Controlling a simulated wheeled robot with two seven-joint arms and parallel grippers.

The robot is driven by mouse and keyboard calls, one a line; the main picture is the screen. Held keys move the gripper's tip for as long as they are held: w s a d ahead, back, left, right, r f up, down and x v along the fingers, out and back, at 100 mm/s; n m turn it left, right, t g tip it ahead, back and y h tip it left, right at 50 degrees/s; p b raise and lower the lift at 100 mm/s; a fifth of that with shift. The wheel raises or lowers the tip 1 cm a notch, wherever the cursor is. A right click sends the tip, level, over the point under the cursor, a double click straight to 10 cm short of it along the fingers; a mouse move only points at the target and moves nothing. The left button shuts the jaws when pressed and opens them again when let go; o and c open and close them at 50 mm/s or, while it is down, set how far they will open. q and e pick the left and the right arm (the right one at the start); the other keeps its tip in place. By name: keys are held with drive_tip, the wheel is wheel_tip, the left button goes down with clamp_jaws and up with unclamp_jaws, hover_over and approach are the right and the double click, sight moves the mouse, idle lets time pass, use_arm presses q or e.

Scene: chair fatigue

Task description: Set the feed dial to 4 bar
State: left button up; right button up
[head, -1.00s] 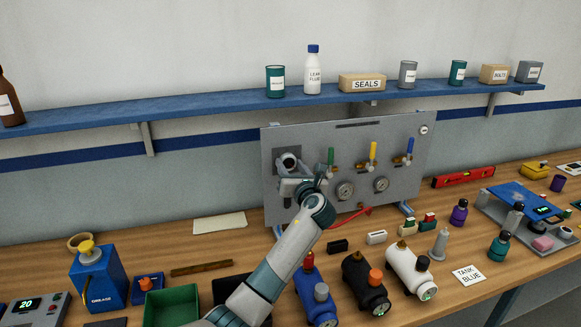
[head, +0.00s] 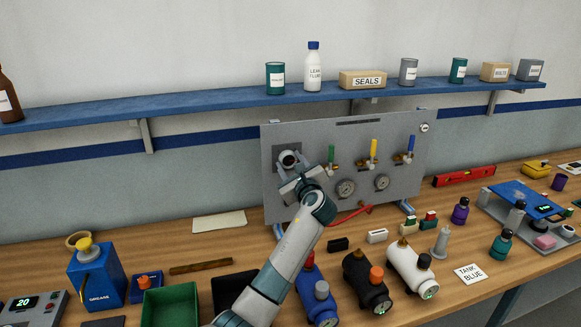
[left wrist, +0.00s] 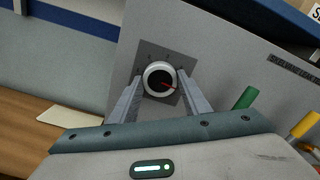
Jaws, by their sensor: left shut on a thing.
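The feed dial (head: 288,160) is a round knob with a white rim and dark face on a dark square plate at the upper left of the grey panel (head: 400,180). My left gripper (head: 305,168) reaches up to the panel. Its two fingers (left wrist: 160,88) stand on either side of the dial and are shut on it. My right gripper is not in view.
Green (head: 331,153), yellow (head: 373,148) and blue (head: 410,144) valve handles stand right of the dial, the green one close to my gripper. Two gauges (head: 345,188) sit below. Blue, black and white tanks (head: 408,265) stand in front on the bench.

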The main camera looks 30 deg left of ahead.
use_arm(q)
drive_tip(key=n+b, duration=0.1)
drive_tip(key=n, duration=0.1)
drive_tip(key=n+b, duration=0.1)
drive_tip(key=n, duration=0.1)
drive_tip(key=shift+f+n, duration=0.2)
drive_tip(key=shift+n, duration=0.1)
drive_tip(key=n+b, duration=0.2)
drive_tip(key=n, duration=0.1)
drive_tip(key=shift+r+n+b, duration=0.1)
drive_tip(key=shift+n+b, duration=0.75)
drive_tip(key=shift+n, duration=0.45)
drive_tip(key=o, duration=1)
drive_tip(key=shift+o, duration=0.2)
drive_tip(key=shift+s, duration=0.1)
